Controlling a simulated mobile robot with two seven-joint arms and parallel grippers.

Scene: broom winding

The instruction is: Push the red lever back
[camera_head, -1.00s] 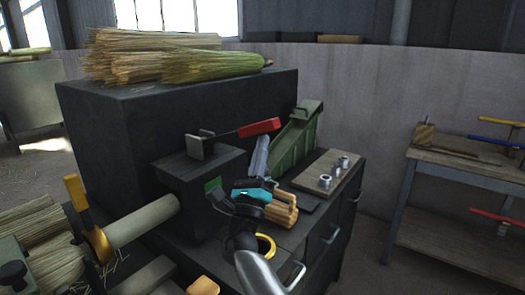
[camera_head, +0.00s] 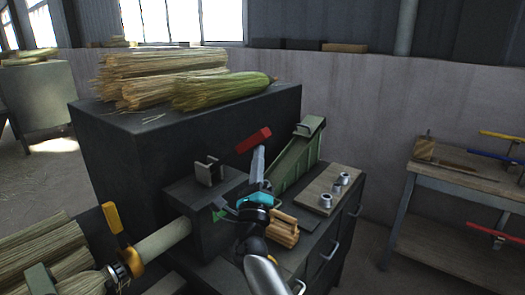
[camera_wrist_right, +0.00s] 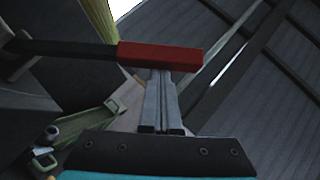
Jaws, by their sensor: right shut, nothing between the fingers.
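The red lever (camera_head: 254,139) has a red grip on a dark arm and sits above the dark machine box (camera_head: 199,198) with the metal bracket. In the head view its arm is hard to make out against the dark cabinet. In the wrist view the red lever (camera_wrist_right: 160,57) crosses the upper middle, its dark arm running left. My right gripper (camera_head: 259,150) is shut and empty, its fingers pointing up at the red grip. In the wrist view the gripper's fingertips (camera_wrist_right: 159,73) meet the grip's lower edge and seem to touch it. My left gripper is not in view.
Straw bundles (camera_head: 165,80) lie on the dark cabinet (camera_head: 130,150) behind. A green chute (camera_head: 297,157) and a board with metal cylinders (camera_head: 325,195) stand right of my gripper. Wooden blocks (camera_head: 283,230) lie close to my wrist. A yellow clamp lever (camera_head: 112,217) is at left.

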